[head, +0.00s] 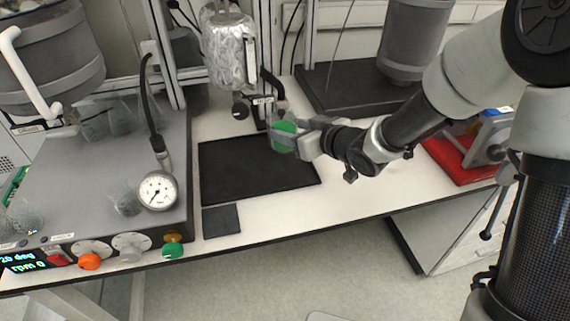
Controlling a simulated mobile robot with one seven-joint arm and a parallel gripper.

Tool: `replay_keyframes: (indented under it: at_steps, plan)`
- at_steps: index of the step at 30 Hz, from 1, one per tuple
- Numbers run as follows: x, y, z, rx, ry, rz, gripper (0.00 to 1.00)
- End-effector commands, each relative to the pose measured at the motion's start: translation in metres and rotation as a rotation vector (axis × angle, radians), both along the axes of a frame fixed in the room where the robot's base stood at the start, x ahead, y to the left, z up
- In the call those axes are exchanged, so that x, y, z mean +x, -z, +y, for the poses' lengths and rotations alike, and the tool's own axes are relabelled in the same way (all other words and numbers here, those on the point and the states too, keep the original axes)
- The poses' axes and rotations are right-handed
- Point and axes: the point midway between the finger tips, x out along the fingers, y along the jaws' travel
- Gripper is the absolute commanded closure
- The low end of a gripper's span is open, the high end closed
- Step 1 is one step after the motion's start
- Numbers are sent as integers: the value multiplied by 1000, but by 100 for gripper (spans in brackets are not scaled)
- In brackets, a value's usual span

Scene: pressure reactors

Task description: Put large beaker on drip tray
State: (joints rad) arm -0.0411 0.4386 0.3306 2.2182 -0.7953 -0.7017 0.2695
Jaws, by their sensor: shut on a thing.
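My gripper (290,138) reaches in from the right, over the back right part of a flat black tray (215,165), which looks like the drip tray. It is shut on a small see-through vessel with green showing in it (283,134), which appears to be the large beaker. The fingers partly hide it, and its exact outline is hard to make out. It appears to be above the tray; whether it touches cannot be told. The visible surface of the tray is otherwise bare.
A foil-wrapped reactor (228,48) with valve fittings hangs just behind the tray. A grey control unit (90,180) with a pressure gauge (157,190) and glassware stands left. A small dark pad (221,220) lies in front. A red-based device (460,158) is right.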

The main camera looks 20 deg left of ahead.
Motion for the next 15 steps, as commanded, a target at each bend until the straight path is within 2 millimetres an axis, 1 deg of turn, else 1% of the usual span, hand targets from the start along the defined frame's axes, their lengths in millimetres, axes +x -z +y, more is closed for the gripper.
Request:
replay_keyframes:
  at_steps: [3,6,9,13,15]
  plan:
    - [-2,25,3,0,-9,5,80]
    - [-2,44,3,0,-9,6,80]
    - [-2,55,2,0,-6,3,80]
    - [-1,62,2,1,-6,0,80]
    - [-1,70,2,0,-7,2,80]
